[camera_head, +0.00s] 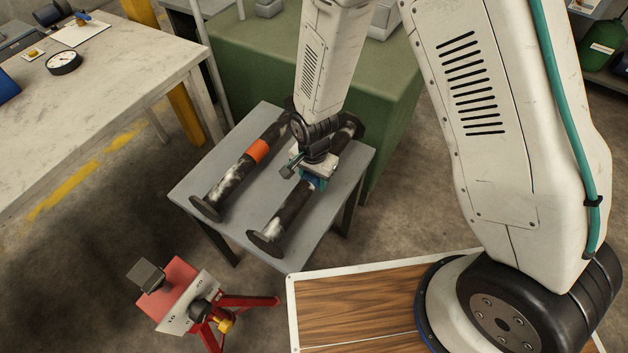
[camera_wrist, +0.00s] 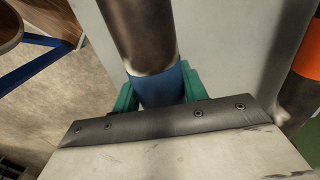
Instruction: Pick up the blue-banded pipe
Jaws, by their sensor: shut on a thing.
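The blue-banded pipe (camera_head: 290,212) is a dark, scuffed pipe with a flange at each end, lying on a small grey table (camera_head: 226,163). My gripper (camera_head: 314,182) is over its middle, shut on the pipe at the blue band. In the wrist view the teal fingers (camera_wrist: 158,90) sit on both sides of the blue band (camera_wrist: 160,87), and the dark pipe (camera_wrist: 140,35) runs up from it. The pipe appears to rest on the table or be very close to it; I cannot tell which. My wrist hides part of its far half.
An orange-banded pipe (camera_head: 235,175) lies to the left on the same table, roughly parallel. A green cabinet (camera_head: 250,70) stands behind. A red stand with a vise (camera_head: 180,285) is at the front left. A workbench (camera_head: 100,85) is at far left.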

